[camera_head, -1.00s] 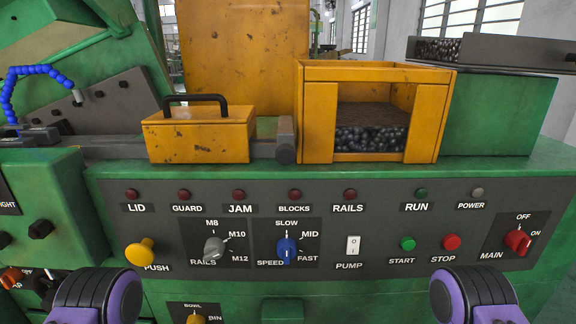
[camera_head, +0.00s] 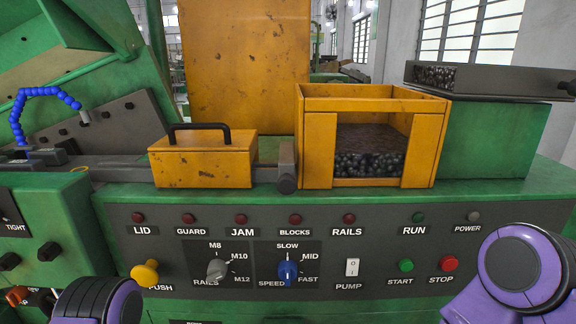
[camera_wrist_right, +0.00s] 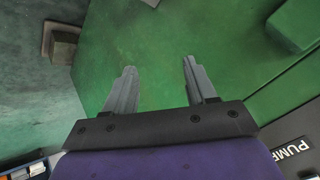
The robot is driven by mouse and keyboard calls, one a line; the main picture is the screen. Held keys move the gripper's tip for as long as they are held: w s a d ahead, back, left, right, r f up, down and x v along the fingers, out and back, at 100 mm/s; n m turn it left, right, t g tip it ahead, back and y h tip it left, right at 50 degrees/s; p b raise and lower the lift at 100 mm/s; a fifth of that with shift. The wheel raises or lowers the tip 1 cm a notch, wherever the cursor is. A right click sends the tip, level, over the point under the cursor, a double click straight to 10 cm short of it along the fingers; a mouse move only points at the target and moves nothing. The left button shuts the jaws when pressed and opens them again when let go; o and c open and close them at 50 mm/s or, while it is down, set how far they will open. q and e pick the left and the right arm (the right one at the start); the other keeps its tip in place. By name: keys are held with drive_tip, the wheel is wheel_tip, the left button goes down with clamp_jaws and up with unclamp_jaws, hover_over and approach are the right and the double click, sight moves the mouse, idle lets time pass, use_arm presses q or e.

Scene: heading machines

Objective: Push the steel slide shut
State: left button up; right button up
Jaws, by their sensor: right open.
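A flat grey steel slide (camera_head: 500,80) lies on top of the green box (camera_head: 490,130) at the right in the head view. A dark knob (camera_head: 567,88) is at its right end. Dark small parts (camera_head: 436,75) show in the uncovered left part of the top. My right gripper (camera_wrist_right: 158,82) is open and empty in the right wrist view, with its fingers apart above a green surface. The slide cannot be made out in that view. My left gripper is out of view.
A yellow open-fronted bin (camera_head: 318,150) with dark parts stands left of the green box. A yellow lid with a handle (camera_head: 205,160) is farther left. The control panel (camera_head: 330,262) with knobs and buttons runs along the front. Space above the slide looks free.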

drive_tip(key=w+a+r+m+t+y+p, duration=0.1)
drive_tip(key=w+a+r, duration=0.2)
drive_tip(key=r, duration=0.3)
drive_tip(key=w+a+r+m+t, duration=0.1)
drive_tip(key=w+a+r+t, duration=0.1)
drive_tip(key=a+r, duration=0.25)
drive_tip(key=m+t+h+p, duration=0.15)
drive_tip(key=m+t, duration=0.55)
drive_tip(key=m, duration=1.8)
approach(287, 184)
drive_tip(key=shift+y, duration=0.25)
drive_tip(key=w+p, duration=0.4)
drive_tip(key=w, duration=0.6)
drive_tip(key=shift+w+d+r+p, duration=0.1)
drive_tip(key=shift+w+r+p, duration=0.1)
drive_tip(key=shift+p, duration=0.15)
drive_tip(key=shift+w+f, duration=0.1)
drive_tip(key=shift+w, duration=0.25)
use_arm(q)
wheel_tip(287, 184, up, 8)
